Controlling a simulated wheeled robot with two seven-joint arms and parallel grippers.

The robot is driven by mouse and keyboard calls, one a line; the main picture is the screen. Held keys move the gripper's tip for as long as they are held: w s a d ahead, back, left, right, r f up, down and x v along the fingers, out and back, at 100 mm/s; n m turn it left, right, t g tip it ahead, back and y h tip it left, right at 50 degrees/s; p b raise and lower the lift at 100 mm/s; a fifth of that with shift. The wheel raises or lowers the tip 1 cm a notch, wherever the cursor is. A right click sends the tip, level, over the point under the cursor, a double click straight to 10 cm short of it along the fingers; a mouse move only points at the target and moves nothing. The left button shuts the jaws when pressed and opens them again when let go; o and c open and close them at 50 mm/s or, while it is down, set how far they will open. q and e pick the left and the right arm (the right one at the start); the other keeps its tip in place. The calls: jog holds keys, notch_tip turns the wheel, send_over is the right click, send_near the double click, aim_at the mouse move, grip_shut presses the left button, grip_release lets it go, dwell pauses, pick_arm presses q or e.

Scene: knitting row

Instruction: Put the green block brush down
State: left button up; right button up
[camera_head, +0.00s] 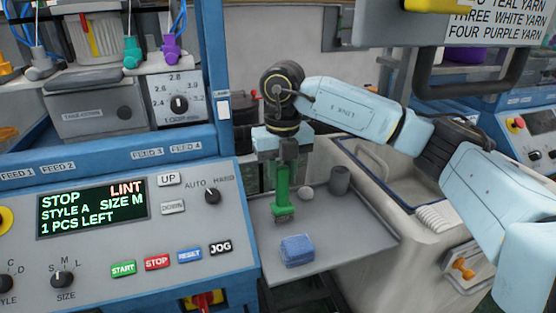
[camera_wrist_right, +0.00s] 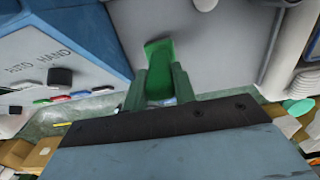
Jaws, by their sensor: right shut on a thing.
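My right gripper (camera_head: 283,182) points down over a grey shelf (camera_head: 345,243) beside the knitting machine's panel. It is shut on the green block brush (camera_head: 282,212), which hangs upright below the fingers. In the right wrist view the green brush (camera_wrist_right: 159,62) shows between the two green fingers, with the grey shelf (camera_wrist_right: 215,30) beyond it. I cannot tell whether the brush's lower end touches the shelf. My left gripper is in neither view.
On the shelf lie a blue folded cloth-like block (camera_head: 296,250), a small pale round thing (camera_head: 306,193) and a dark grey cylinder (camera_head: 340,180). The machine panel (camera_head: 130,225) bounds the left; a pale bin (camera_head: 385,165) stands right. The shelf's front right is bare.

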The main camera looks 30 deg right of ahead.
jog(key=shift+f, duration=0.65)
jog(key=o, duration=1)
jog(key=shift+f, duration=0.1)
